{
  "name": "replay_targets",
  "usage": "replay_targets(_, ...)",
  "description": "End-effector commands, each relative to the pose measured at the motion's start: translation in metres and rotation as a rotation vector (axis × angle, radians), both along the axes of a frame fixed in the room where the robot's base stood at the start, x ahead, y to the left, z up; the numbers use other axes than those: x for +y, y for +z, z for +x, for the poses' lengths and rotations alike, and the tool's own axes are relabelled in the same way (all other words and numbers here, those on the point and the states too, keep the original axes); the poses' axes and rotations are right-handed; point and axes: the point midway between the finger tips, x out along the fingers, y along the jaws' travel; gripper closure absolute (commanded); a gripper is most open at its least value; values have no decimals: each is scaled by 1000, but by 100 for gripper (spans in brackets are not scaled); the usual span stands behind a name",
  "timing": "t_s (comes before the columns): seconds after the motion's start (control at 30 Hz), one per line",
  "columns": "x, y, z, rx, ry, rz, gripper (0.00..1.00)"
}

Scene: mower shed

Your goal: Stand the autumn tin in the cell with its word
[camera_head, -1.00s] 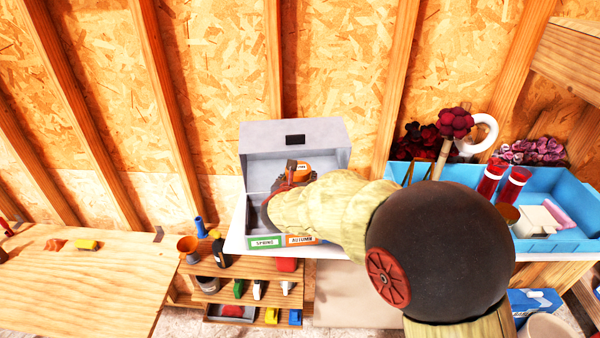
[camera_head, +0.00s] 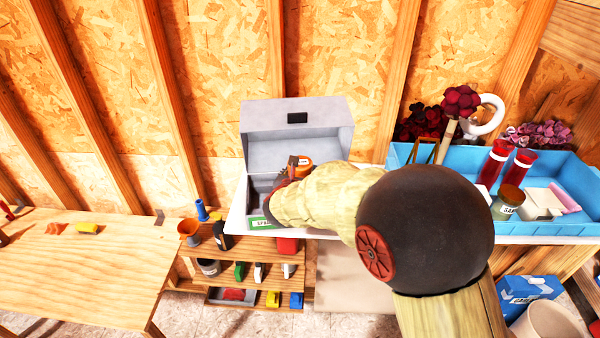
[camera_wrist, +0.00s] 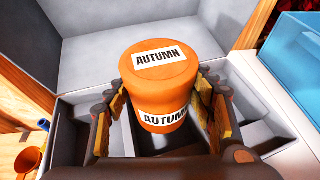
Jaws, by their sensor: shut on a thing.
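The autumn tin (camera_wrist: 162,90) is an orange cylinder with white AUTUMN labels on its lid and side. My gripper (camera_wrist: 162,100) is shut on it, one padded finger at each side, and the tin looks close to upright. It is held over the open grey box (camera_wrist: 262,110), whose dark cells show below and around it. In the head view the tin (camera_head: 302,169) shows only in part behind my gripper (camera_head: 292,178). On the box (camera_head: 300,150) front, a green label (camera_head: 262,223) is partly visible; my arm hides the labels to its right. I cannot tell whether the tin touches the cell floor.
The box's raised lid (camera_head: 297,115) stands behind. A blue tray (camera_head: 440,227) with red tubes, a jar and flowers stands at right. A small stepped shelf (camera_head: 240,253) with tools is below, and a wooden bench (camera_head: 85,260) is at left.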

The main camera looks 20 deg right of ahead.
Motion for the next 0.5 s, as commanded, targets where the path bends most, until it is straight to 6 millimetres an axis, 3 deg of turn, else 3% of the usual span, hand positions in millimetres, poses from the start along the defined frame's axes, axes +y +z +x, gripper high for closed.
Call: replay_targets(0.5,0,-28,0,-1,1,1,75)
